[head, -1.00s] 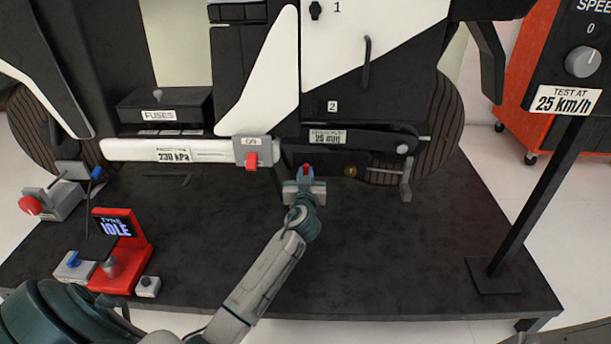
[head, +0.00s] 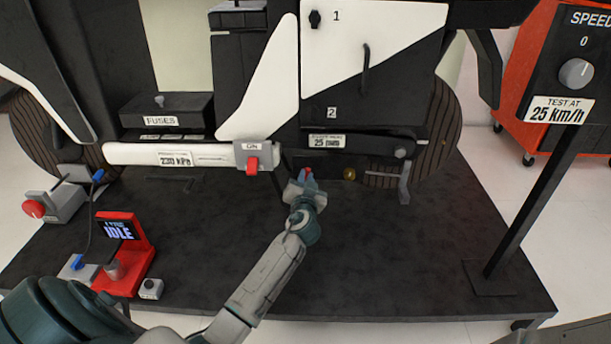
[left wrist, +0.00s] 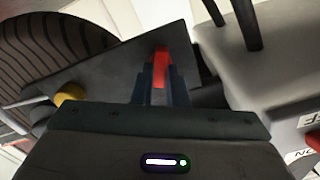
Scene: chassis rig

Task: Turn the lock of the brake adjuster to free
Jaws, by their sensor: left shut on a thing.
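My left gripper (head: 305,176) is at the dark plate below the 25 mm label (head: 327,141), with its body tilted. It is shut on a small red lever, which I take to be the lock (left wrist: 160,60); in the left wrist view the lever stands between the two dark fingertips.
A grey box with a red switch (head: 252,164) marked ON is just left of the gripper. A speed post (head: 530,200) stands farther right. The platform (head: 390,260) in front is clear.

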